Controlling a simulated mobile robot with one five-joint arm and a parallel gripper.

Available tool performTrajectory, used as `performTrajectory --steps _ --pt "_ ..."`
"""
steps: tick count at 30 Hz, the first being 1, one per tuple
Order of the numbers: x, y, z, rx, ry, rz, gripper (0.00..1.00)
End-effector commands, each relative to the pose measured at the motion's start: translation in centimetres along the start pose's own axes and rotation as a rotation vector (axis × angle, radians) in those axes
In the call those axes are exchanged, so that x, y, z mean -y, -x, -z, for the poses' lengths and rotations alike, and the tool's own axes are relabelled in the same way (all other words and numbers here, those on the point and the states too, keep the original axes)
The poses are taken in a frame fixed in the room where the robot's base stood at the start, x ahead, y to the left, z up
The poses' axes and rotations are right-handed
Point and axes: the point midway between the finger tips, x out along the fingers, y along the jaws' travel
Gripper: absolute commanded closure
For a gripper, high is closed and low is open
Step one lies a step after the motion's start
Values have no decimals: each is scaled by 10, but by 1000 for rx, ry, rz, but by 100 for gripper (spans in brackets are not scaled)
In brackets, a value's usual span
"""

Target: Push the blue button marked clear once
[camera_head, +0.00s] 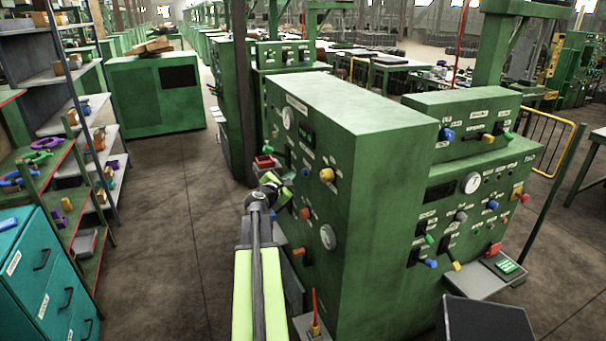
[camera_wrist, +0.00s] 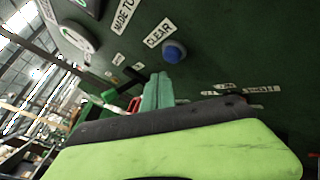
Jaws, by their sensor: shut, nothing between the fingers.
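The blue button (camera_wrist: 174,51) is a round knob on a dark green panel in the wrist view, right beside a white label reading CLEAR (camera_wrist: 159,30). My gripper (camera_wrist: 157,88) is shut and empty, its tip below the button in that picture, with dark panel showing between them. In the head view my gripper (camera_head: 277,187) is at the left face of the tall green cabinet (camera_head: 345,110).
Shelves and teal drawers (camera_head: 45,275) stand left. The floor aisle (camera_head: 165,210) is clear.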

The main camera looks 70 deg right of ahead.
Motion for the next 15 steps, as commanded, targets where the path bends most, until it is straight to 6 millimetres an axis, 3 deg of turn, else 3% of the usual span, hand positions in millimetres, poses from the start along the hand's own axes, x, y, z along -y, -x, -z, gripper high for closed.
performTrajectory --steps 9,15 --pt "-17 24 17 -1 0 -1 100" --pt "-20 28 20 0 0 0 100"
